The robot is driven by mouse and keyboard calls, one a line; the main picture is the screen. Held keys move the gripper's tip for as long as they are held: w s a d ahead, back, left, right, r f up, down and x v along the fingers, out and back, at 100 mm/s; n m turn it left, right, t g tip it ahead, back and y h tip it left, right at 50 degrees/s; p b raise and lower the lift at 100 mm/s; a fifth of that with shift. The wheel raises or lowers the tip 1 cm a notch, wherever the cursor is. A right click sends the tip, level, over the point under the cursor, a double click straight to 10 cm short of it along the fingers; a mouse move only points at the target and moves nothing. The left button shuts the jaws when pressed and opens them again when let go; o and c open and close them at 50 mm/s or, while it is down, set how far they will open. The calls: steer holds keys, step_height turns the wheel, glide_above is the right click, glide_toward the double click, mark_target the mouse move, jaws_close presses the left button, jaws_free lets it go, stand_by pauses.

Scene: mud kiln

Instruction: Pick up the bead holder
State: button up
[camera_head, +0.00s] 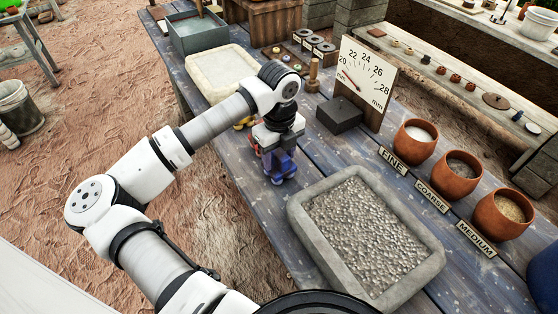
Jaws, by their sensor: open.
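My gripper (278,178) points down over the blue plank table, between the cream tray and the stone tray. It is open. Its blue and red parts hang just above or at the table top; I cannot tell whether they touch it. A small yellow object (240,125) shows beside my wrist, partly hidden by my arm. I cannot tell whether it is the bead holder. No other bead holder can be made out clearly, and the spot under my gripper is hidden.
A stone tray of gravel (425,272) lies in front right. A dark block (339,116) and a dial board (366,78) stand behind. Clay pots (414,145) labelled FINE, COARSE and MEDIUM line the right. A cream tray (220,74) and grey bin (197,35) stand at the back left.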

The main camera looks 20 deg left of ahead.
jaws_close()
stand_by(0.3)
step_height(320, 180, up, 10)
steer(key=shift+b, duration=1.15)
steer(key=c, duration=0.7)
jaws_free()
steer(key=shift+c, duration=1.3)
steer(key=shift+a, duration=0.1)
